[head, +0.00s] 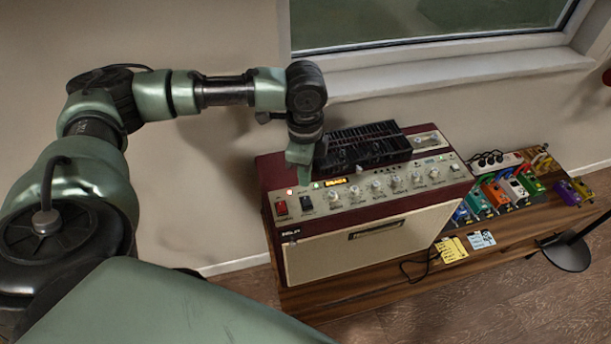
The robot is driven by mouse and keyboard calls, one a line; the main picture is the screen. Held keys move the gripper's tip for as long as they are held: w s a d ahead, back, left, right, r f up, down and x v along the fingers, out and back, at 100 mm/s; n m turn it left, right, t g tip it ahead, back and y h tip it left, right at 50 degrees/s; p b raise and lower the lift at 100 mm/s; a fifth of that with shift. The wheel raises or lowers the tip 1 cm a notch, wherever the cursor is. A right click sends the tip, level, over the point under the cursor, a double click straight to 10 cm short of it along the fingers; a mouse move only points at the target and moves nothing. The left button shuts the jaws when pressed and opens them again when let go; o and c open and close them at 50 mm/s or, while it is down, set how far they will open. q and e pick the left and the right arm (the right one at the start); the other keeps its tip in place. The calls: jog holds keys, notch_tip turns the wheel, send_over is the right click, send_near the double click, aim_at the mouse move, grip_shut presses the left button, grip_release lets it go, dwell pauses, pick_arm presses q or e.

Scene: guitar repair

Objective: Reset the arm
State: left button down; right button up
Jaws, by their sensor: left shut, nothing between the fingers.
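My left arm (225,91) comes in from the left, reaches across at the height of the wall and bends down at the wrist. My left gripper (301,170) points down above the back left part of the amplifier's top (366,190), near the red and black switches. The gripper is shut and holds nothing. I cannot tell whether its tip touches the amplifier. My right gripper is not in the view.
A black slotted unit (362,146) lies on the amplifier right beside the gripper. Several coloured pedals (495,193) and a power strip (496,161) stand on the wooden bench (350,295) to the right. A window (430,20) is behind. Yellow and blue-white notes lie in front.

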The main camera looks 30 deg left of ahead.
pick_arm(q)
jog(key=shift+r, duration=0.35)
dwell(0.3)
